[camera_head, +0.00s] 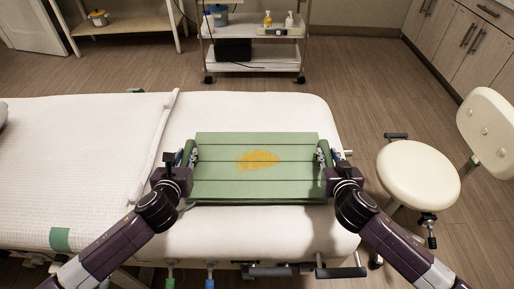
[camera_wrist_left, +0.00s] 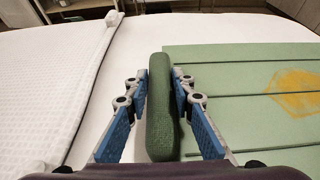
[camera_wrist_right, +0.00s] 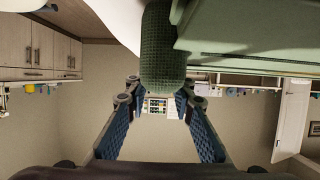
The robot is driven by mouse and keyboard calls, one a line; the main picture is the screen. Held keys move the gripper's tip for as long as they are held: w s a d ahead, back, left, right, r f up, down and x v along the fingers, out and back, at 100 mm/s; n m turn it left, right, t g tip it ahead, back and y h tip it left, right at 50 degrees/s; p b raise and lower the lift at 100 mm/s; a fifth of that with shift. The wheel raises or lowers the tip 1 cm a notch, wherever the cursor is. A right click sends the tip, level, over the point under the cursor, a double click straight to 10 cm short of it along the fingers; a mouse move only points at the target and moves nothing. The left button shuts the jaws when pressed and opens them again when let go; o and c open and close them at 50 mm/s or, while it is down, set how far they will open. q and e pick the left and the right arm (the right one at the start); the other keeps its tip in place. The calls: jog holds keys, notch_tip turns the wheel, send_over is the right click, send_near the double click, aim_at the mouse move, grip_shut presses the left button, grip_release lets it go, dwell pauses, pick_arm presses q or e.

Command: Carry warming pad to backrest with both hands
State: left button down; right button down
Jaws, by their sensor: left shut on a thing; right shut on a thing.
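The warming pad (camera_head: 257,185) is a green slatted panel with a yellow patch. It lies level over the white treatment bed (camera_head: 260,112); I cannot tell whether it touches it. My left gripper (camera_head: 188,158) is shut on the dark green padded handle (camera_wrist_left: 160,110) at the pad's left end. My right gripper (camera_head: 325,158) is at the right end, shut on a similar handle (camera_wrist_right: 163,50), which shows between its fingers in the right wrist view. The bed's left section (camera_head: 80,150), possibly the backrest, has a white textured cover and a rolled edge along its right side.
A cream stool (camera_head: 418,175) with its own back pad (camera_head: 486,132) stands right of the bed. A white trolley (camera_head: 255,62) with bottles stands behind it. Cabinets (camera_head: 465,40) line the back right. Bare bed surface shows beyond the pad and on its right.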

pick_arm(q)
jog(key=c, duration=1.7)
grip_release()
pick_arm(e)
jog(key=c, duration=1.7)
grip_release()
pick_arm(q)
jog(key=shift+o, duration=0.2)
pick_arm(e)
jog(key=shift+o, duration=0.2)
jog(key=shift+f, duration=0.1)
jog(key=shift+s, duration=0.1)
pick_arm(q)
jog(key=v, duration=1.2)
pick_arm(e)
jog(key=v, duration=1.2)
pick_arm(q)
jog(key=shift+s+f, duration=0.15)
jog(key=shift+f, duration=0.05)
pick_arm(e)
jog(key=shift+f, duration=0.1)
